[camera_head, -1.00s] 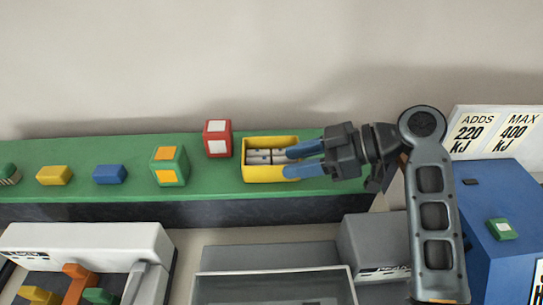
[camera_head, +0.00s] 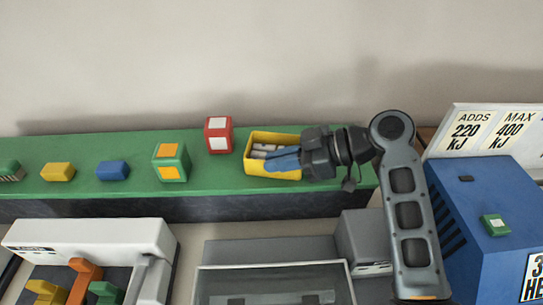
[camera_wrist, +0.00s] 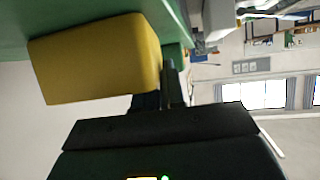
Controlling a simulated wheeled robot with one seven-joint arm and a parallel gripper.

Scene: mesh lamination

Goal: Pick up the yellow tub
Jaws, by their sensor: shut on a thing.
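The yellow tub (camera_head: 252,165) is at the right part of the green shelf top, with its open top up and several pale pieces inside. It looks slightly turned. The fingers hide part of the tub's rim and contents. The tub's plain yellow side (camera_wrist: 95,58) fills the upper left of the wrist view. I cannot tell if its base touches the shelf.
A red block (camera_head: 218,135) stands just left of the tub. Further left on the green shelf (camera_head: 130,145) are a green-orange block (camera_head: 170,162), a blue block (camera_head: 112,170) and a yellow block (camera_head: 58,171). A grey tray (camera_head: 275,270) is below; a blue machine (camera_head: 490,200) stands right.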

